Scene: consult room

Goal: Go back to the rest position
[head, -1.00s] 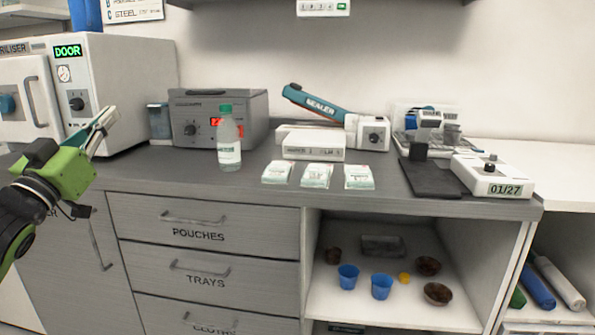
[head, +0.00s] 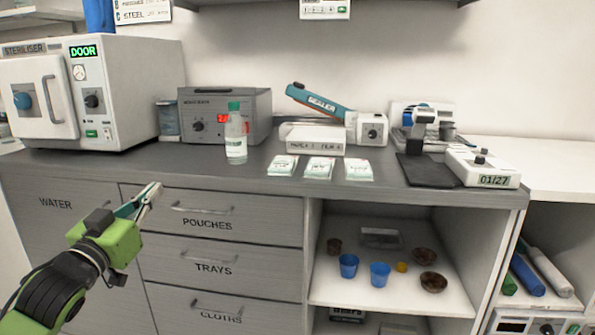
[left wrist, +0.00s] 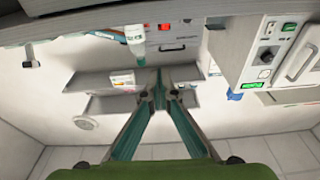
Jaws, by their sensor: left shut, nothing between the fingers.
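My left gripper (head: 150,194) is shut and empty. It is in front of the drawer cabinet at the left, beside the POUCHES drawer (head: 207,224) and below the worktop edge. Its fingers also show in the left wrist view (left wrist: 159,80), tips together with nothing between them. My right gripper is in neither view.
On the grey worktop stand a white steriliser (head: 140,95), a grey device (head: 250,105), a bottle with a green cap (head: 236,140), a blue sealer (head: 318,102) and several pouch stacks (head: 320,168). Blue cups (head: 348,266) and brown bowls (head: 433,282) sit on the open shelf.

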